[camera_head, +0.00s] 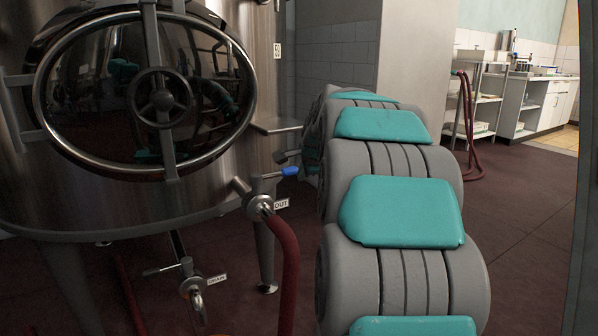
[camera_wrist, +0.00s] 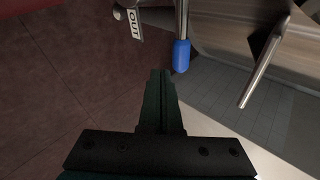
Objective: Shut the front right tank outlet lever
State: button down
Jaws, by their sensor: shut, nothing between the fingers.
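The outlet lever has a blue grip (camera_head: 290,171) and sits on the outlet fitting of the steel tank (camera_head: 222,185), beside a tag reading OUT (camera_head: 281,204). A red hose (camera_head: 287,262) hangs down from that outlet. In the wrist view the blue grip (camera_wrist: 181,56) lies just beyond my fingertips, slightly right of them. My gripper (camera_wrist: 161,76) is shut and empty, and a small gap seems to separate it from the grip. In the head view my arm hides the gripper.
A drain valve with its own lever (camera_head: 190,284) sits lower on the tank. A round hatch with a handwheel (camera_head: 160,98) is on the tank's front. A metal bar (camera_wrist: 262,70) sticks out right of the blue grip. Shelving with red hoses (camera_head: 476,105) stands far back; the floor at right is clear.

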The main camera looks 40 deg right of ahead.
jog(key=s+d+f+v, duration=0.1)
jog(key=d+v, duration=0.1)
jog(key=v, duration=0.9)
jog(key=s+a+f+n+g+y+p, duration=0.1)
jog(key=s+a+f+n+g, duration=0.15)
jog(key=a+f+n, duration=0.4)
jog(key=s+a+f+n+g+y, duration=0.1)
jog(key=s+a+f+y, duration=0.15)
jog(key=a, duration=0.75)
jog(key=s+a+f+n+g+y+p, duration=0.1)
jog(key=s+a+f+n, duration=0.3)
jog(key=a, duration=0.4)
jog(key=s+a+f+n+g, duration=0.3)
jog(key=s+a+f+n, duration=0.1)
jog(key=s, duration=0.6)
jog(key=s+a+f+n+g+p, duration=0.1)
jog(key=s+a+f+n+g, duration=0.2)
jog(key=s, duration=0.7)
notch_tip(320, 180, down, 4)
jog(key=a+n+h, duration=0.1)
jog(key=a+n, duration=0.1)
jog(key=n, duration=0.2)
jog(key=shift+a+r, duration=0.2)
